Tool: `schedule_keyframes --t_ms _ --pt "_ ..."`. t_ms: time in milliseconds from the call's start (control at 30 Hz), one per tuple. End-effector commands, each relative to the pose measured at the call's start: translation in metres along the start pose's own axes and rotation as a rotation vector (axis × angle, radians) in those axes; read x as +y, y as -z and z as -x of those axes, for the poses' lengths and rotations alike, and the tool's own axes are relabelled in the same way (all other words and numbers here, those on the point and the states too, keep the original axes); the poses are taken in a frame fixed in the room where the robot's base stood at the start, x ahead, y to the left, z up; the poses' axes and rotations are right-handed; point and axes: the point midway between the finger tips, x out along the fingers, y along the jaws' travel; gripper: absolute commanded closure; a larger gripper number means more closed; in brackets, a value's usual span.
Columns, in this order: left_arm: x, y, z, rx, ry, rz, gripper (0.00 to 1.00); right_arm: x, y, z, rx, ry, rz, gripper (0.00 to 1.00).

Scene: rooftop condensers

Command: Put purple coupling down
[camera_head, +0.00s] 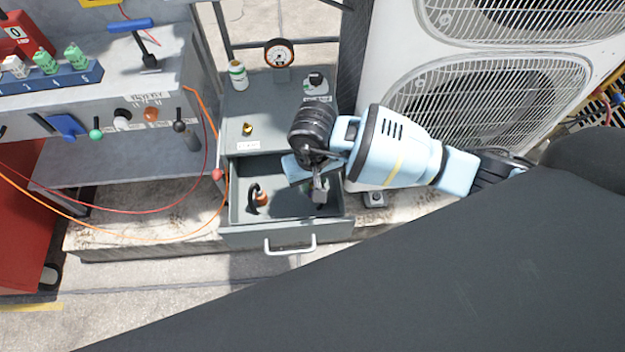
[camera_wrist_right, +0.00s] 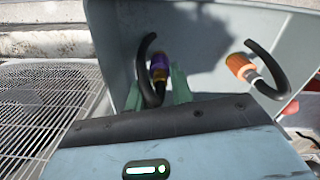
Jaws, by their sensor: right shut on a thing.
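The purple coupling (camera_wrist_right: 159,64) shows in the right wrist view, with an orange tip and a curved black hose beside it. My right gripper (camera_wrist_right: 157,88) is shut on it, its pale green fingers on either side. In the head view my right gripper (camera_head: 318,190) is over the right part of an open grey drawer (camera_head: 240,238); the coupling is mostly hidden there by the gripper. Whether the coupling touches the drawer floor I cannot tell. My left gripper is not in view.
An orange coupling (camera_wrist_right: 240,65) with a curved black hose lies in the drawer's left part in the head view (camera_head: 261,198). Above the drawer, a shelf holds a white bottle (camera_head: 238,75), a gauge (camera_head: 280,54) and a brass fitting (camera_head: 247,129). Condenser units (camera_head: 470,90) stand at right.

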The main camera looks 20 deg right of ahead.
Motion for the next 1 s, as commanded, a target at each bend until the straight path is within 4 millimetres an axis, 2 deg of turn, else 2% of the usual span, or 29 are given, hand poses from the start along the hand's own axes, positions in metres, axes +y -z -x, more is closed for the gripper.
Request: schedule_keyframes --t_ms 667,700,867,1000 --pt "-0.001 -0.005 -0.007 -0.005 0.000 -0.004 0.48 0.000 0.001 -0.012 0.002 0.000 0.000 1.00" --pt "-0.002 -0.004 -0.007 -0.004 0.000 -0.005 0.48 0.000 0.000 -0.012 0.002 0.000 0.000 0.75" --pt "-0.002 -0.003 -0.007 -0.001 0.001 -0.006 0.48 0.000 0.001 -0.011 0.002 0.000 0.000 0.55" --pt "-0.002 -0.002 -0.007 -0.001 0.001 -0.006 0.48 0.000 0.001 -0.011 0.002 0.001 0.000 0.55"
